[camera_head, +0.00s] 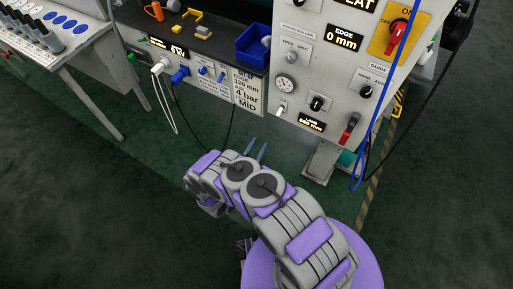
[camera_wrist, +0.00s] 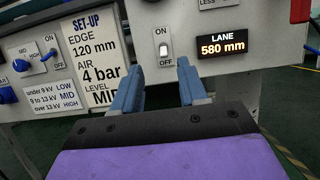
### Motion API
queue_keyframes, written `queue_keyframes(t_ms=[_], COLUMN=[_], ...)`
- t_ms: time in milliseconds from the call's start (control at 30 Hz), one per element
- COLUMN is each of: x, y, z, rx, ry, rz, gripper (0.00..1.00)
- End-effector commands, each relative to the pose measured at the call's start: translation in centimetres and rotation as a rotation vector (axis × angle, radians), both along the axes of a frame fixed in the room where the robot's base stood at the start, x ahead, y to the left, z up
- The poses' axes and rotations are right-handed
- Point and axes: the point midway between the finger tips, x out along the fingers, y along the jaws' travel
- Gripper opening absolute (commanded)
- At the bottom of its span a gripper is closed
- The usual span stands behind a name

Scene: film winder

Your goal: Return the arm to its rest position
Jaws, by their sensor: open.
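My arm, purple and grey, is folded in the lower middle of the head view, with its bent joints above my body. A white toggle switch (camera_wrist: 164,47) marked ON and OFF shows beyond the gap between the fingers. The gripper appears clear of the panel, but the exact distance is hard to tell.
The machine's control panel (camera_head: 327,62) stands ahead, with a red rotary switch (camera_head: 397,33) and a lane display (camera_wrist: 222,49) reading 580 mm. A set-up card (camera_wrist: 95,60) is at left. A blue bin (camera_head: 252,45) sits on the dark shelf. Cables hang down; green floor lies below.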

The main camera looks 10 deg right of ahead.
Motion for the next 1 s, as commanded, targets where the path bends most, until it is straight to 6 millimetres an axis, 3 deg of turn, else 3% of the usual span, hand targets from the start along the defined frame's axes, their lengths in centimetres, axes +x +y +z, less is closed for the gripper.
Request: queue_keyframes(t_ms=[533,633,767,1000], x=[0.0,0.3,1.2,1.8], y=[-0.1,-0.4,-1.8,-6.4], z=[0.1,0.9,3.7,11.5], rx=[0.003,0.006,0.018,0.085], ry=[-0.002,-0.010,-0.039,-0.117], rz=[-0.001,-0.020,-0.095,-0.321], gripper=[0.43,0.43,0.43,0.43])
